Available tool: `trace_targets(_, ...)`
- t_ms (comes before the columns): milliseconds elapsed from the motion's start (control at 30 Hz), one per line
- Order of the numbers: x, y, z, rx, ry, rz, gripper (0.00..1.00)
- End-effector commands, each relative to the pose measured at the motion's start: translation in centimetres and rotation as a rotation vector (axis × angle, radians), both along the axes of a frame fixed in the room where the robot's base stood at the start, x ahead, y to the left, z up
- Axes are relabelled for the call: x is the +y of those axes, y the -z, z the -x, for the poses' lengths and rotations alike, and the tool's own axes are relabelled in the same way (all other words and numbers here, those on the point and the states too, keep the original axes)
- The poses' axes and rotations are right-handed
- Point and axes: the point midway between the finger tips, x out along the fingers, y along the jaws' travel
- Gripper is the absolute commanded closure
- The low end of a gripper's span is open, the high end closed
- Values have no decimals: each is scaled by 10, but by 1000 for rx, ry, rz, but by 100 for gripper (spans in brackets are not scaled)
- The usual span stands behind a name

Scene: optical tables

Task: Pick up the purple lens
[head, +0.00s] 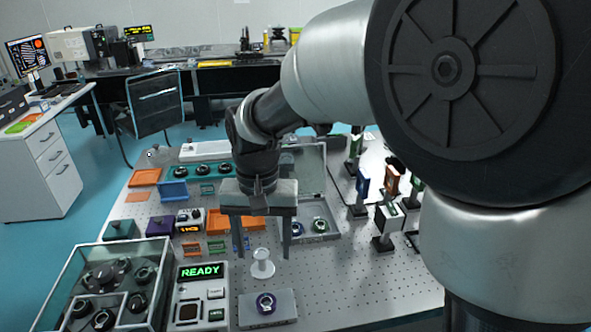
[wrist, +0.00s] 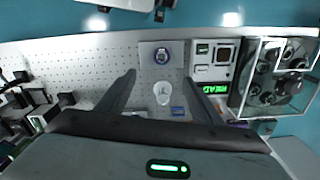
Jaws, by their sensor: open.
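The purple lens (head: 266,303) is a small ring-shaped piece with a purple rim, lying on a grey plate (head: 287,307) near the front of the optical table. In the wrist view the purple lens (wrist: 161,55) shows on its plate, ahead of the fingertips. My gripper (head: 262,250) is open, with its two fingers pointing down and nothing between them. It is above the table and behind the lens in the head view, apart from it. In the wrist view my gripper (wrist: 160,78) has its fingers spread wide.
A white pedestal (head: 262,266) stands just behind the lens plate. A panel reading READY (head: 200,272) is to the left, beside a glass box (head: 68,270) holding several dark round parts. Mounted optics (head: 385,225) stand at the right. Bare perforated table (head: 350,285) lies right of the plate.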

Motion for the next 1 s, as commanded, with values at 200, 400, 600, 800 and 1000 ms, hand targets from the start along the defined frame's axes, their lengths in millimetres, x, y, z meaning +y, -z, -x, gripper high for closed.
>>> trace_targets(200,9,29,1,17,0,13,40)
trace_targets(400,9,73,1,17,-1,14,40)
trace_targets(600,9,112,1,17,-1,13,40)
trace_targets(800,9,131,0,15,-1,11,40)
trace_targets(1000,8,151,-1,16,-1,14,40)
